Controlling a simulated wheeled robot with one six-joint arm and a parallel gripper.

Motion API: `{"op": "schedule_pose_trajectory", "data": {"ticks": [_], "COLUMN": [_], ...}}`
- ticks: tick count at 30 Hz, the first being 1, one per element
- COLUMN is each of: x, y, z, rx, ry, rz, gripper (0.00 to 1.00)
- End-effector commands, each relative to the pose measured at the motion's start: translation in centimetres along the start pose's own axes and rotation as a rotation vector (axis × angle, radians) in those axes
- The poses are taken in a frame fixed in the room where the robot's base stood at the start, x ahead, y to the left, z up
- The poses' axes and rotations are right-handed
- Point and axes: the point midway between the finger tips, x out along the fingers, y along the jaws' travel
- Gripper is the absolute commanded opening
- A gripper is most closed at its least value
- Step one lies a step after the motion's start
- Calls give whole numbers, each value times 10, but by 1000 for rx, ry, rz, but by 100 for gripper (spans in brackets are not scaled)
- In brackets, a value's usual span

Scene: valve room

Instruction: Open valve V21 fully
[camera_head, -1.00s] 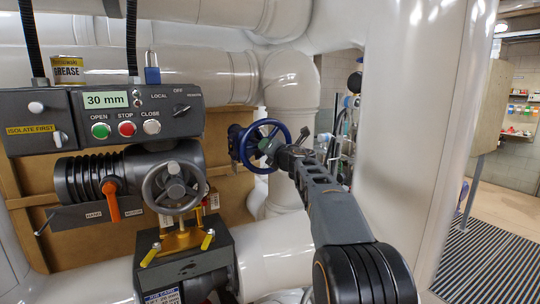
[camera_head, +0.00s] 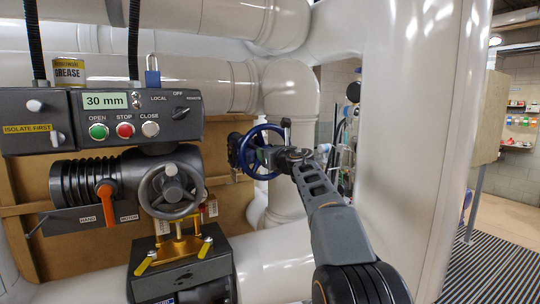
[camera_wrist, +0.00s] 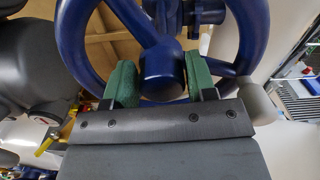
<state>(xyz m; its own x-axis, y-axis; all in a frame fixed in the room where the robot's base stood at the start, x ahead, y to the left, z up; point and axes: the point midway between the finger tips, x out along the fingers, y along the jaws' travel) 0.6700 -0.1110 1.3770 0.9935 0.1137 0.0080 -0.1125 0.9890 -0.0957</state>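A blue handwheel (camera_head: 262,152) sits on a valve in front of the wooden board, right of the control box. My gripper (camera_head: 268,155) is at its front. In the wrist view, the gripper's two green pads (camera_wrist: 161,80) stand apart, one on each side of the blue hub (camera_wrist: 162,70); whether they touch it I cannot tell. A grey handwheel (camera_head: 171,190) is on the actuator to the left, with an orange lever (camera_head: 106,203) near HAND and MOTOR labels. I can read no V21 tag. The display (camera_head: 104,101) reads 30 mm.
The control box (camera_head: 150,112) has OPEN, STOP and CLOSE buttons, a selector switch (camera_head: 180,112) and an ISOLATE FIRST label. A blue padlock (camera_head: 152,75) is above it. A thick white pipe (camera_head: 400,150) stands close on the right of my arm. Striped floor (camera_head: 485,255) lies beyond.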

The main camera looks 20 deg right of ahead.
Motion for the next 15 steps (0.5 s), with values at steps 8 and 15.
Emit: {"op": "schedule_pose_trajectory", "data": {"ticks": [8, 15], "x": [0, 0], "y": [-3, -6], "z": [-2, -5], "rx": [0, 1], "ry": [2, 7], "rz": [-6, -10], "gripper": [72, 72]}}
